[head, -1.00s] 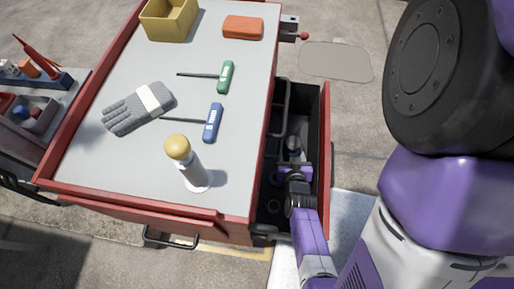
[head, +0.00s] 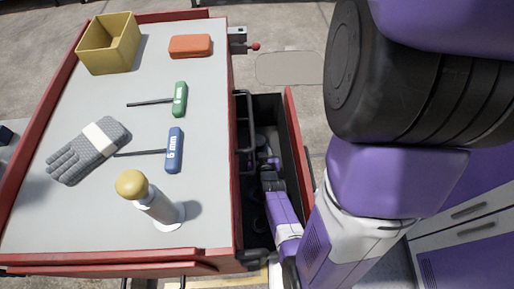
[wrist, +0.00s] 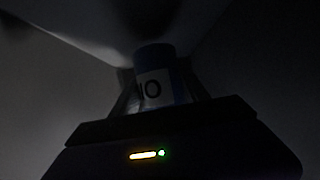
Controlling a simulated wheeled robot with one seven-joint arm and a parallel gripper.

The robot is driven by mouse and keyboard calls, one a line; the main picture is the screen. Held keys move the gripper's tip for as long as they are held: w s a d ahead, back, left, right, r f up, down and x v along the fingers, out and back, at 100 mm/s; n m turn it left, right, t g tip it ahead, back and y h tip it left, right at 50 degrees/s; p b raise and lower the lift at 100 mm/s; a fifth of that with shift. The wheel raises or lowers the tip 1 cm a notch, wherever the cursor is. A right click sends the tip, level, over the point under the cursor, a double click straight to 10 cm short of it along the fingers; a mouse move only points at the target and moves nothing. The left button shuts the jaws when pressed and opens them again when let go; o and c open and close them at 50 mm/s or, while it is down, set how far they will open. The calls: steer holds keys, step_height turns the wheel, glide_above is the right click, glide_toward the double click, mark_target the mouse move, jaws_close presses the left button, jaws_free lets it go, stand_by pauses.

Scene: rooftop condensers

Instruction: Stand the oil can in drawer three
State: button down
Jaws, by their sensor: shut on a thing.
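A blue, dark-topped cylinder with a white label, which I take to be the oil can (wrist: 153,88), stands between my fingers in the dark wrist view. The part of its label that shows reads like "IO". My gripper (head: 267,165) is shut on it, down inside the open drawer (head: 294,125) at the cart's right side. In the head view my forearm and the drawer's shadow mostly hide the can. I cannot tell whether its base touches the drawer floor, nor which number the drawer has.
Dark round things lie in the drawer's near part.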

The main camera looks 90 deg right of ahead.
steer(key=shift+b+x, duration=0.55)
steer(key=shift+x, duration=1.4)
steer(key=shift+a+f, duration=0.1)
steer(key=shift+f, duration=0.15)
steer(key=c, duration=0.6)
jaws_free()
steer(key=shift+o, duration=0.2)
steer(key=shift+r, duration=0.1)
steer(key=p+v, duration=0.2)
steer(key=v, duration=1)
steer(key=shift+p, duration=0.35)
